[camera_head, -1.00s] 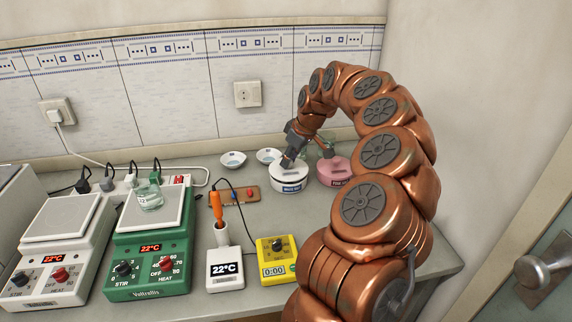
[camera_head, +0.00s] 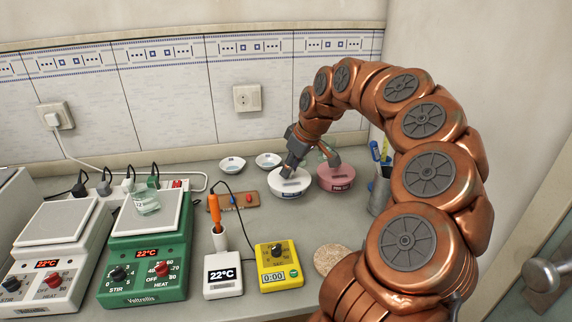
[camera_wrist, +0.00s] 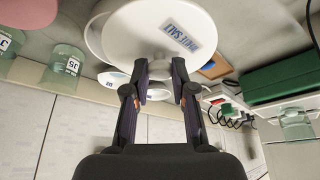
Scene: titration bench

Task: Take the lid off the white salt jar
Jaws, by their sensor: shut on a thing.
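The white salt jar (camera_head: 289,190) stands on the bench left of the pink jar (camera_head: 338,178). Its white lid (camera_head: 278,178) is at its top. My gripper (camera_head: 290,168) comes down from above and is shut at the lid's top. In the wrist view my gripper (camera_wrist: 159,82) has both fingers close together at the edge of a large white round surface with a blue-lettered label (camera_wrist: 182,36). I cannot tell whether there is a gap between lid and jar.
Two small white dishes (camera_head: 232,165) lie behind the jar. A wooden board (camera_head: 240,201) and a yellow timer (camera_head: 279,262) are to its left and front. A metal pen cup (camera_head: 378,196) and a round cork mat (camera_head: 328,258) are near my arm.

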